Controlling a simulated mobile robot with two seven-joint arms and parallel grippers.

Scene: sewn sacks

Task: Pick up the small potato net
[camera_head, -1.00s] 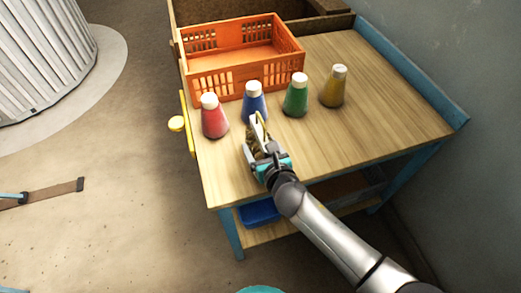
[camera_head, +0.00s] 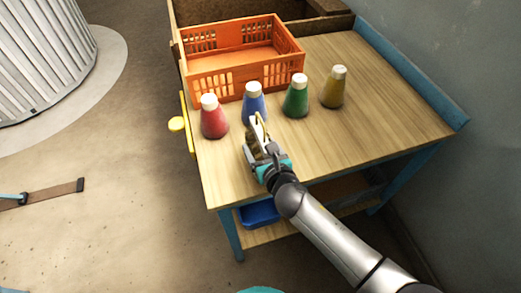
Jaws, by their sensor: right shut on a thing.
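The small potato net (camera_head: 250,147) is a small brownish bundle at the front left of the wooden table, mostly hidden by my right gripper. My right gripper (camera_head: 257,138) comes in from the lower right and is shut on the net. I cannot tell whether the net touches the tabletop. My left gripper is not in view.
Red (camera_head: 213,117), blue (camera_head: 254,104), green (camera_head: 296,96) and yellow (camera_head: 334,88) bottles stand in a row just behind the gripper. An orange crate (camera_head: 222,84) stands behind them. The table's (camera_head: 390,115) right side is clear. A blue ledge (camera_head: 412,70) edges it.

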